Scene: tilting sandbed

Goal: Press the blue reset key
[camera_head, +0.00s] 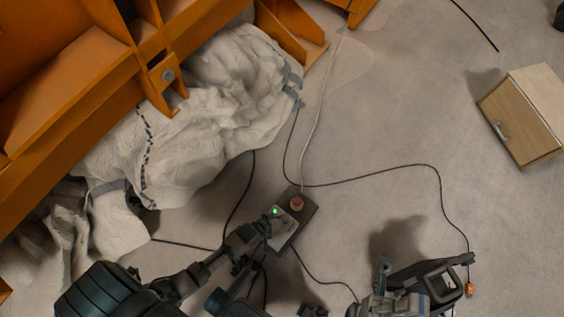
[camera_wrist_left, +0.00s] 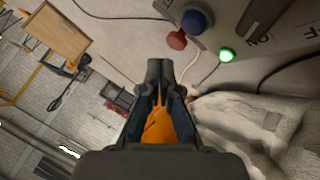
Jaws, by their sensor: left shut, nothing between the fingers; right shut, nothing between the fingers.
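The control box (camera_head: 302,222) lies on the floor in the head view, with a red button (camera_head: 297,203) and a lit green lamp (camera_head: 275,211). The blue reset key (camera_wrist_left: 197,21) shows in the left wrist view, beside the red button (camera_wrist_left: 177,40) and near the green lamp (camera_wrist_left: 227,55). In the head view I cannot make out the blue key. My left gripper (camera_head: 266,228) is shut and empty, over the near-left side of the box. In its wrist view the fingertips (camera_wrist_left: 166,66) appear below the blue key, apart from it. My right gripper (camera_head: 385,270) is shut and empty, right of the box.
Cables run over the floor around the box. An orange steel frame (camera_head: 80,95) with crumpled pale sheeting (camera_head: 205,105) fills the left. A wooden cabinet (camera_head: 525,115) stands at the right. A black case (camera_head: 440,283) is beside my right gripper. The floor right of the box is mostly clear.

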